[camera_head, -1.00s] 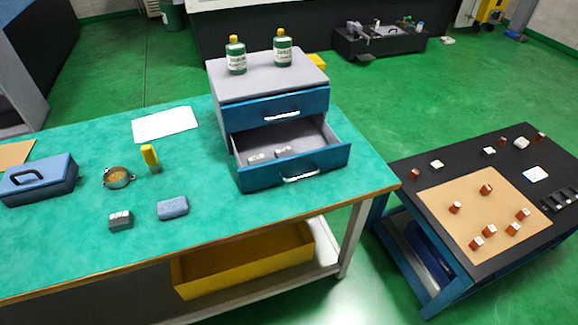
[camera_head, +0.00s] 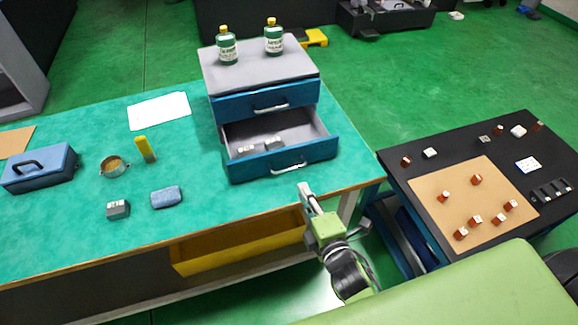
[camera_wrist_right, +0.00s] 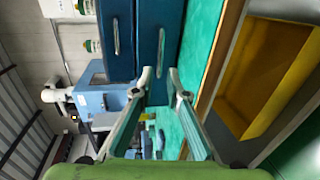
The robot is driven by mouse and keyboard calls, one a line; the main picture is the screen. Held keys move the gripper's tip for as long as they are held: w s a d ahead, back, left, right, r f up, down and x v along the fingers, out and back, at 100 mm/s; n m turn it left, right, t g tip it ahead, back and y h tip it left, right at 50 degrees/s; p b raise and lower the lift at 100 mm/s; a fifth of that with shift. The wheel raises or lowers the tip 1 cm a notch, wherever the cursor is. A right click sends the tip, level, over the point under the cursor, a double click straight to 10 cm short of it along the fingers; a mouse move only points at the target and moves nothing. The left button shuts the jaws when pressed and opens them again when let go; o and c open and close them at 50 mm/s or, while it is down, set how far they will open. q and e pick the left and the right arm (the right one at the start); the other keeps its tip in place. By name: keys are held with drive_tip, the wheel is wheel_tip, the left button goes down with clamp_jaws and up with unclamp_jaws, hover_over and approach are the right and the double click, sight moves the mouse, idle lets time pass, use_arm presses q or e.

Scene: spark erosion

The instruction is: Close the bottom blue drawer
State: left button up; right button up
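The bottom blue drawer (camera_head: 283,160) of the small cabinet is pulled out, with a few small metal parts (camera_head: 262,146) inside. Its handle (camera_head: 289,168) is a pale bar on the front. The top drawer (camera_head: 265,100) is shut. My right gripper (camera_head: 305,190) is in front of and below the bottom drawer, near the table's front edge, and apart from it. In the right wrist view, its two fingers (camera_wrist_right: 160,85) are spread with nothing between them, and the bottom drawer front (camera_wrist_right: 158,40) lies beyond the tips. My left gripper is not in view.
Two green bottles (camera_head: 228,48) stand on the cabinet top. A blue toolbox (camera_head: 40,168), a round metal cup (camera_head: 114,166) and a blue block (camera_head: 166,197) lie on the green table (camera_head: 210,215). A yellow bin (camera_head: 240,243) sits below; a black table (camera_head: 420,170) stands right.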

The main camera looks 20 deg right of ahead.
sight(291, 169)
drive_tip(key=p+x, duration=0.1)
drive_tip(key=x, duration=1)
drive_tip(key=shift+w+f, duration=0.1)
drive_tip(key=shift+w, duration=0.1)
clamp_jaws()
drive_tip(key=r+b+x, duration=0.1)
drive_tip(key=b+x, duration=0.1)
drive_tip(key=x, duration=0.3)
drive_tip(key=r+b+x, duration=0.1)
drive_tip(key=b+x, duration=0.1)
drive_tip(key=x, duration=0.2)
drive_tip(key=b+x, duration=0.2)
drive_tip(key=x, duration=0.3)
drive_tip(key=shift+w+r+b, duration=0.35)
drive_tip(key=shift+w+b, duration=0.05)
drive_tip(key=shift+w, duration=0.3)
drive_tip(key=shift+w+d+r, duration=0.1)
drive_tip(key=shift+w, duration=0.3)
drive_tip(key=shift+r, duration=0.2)
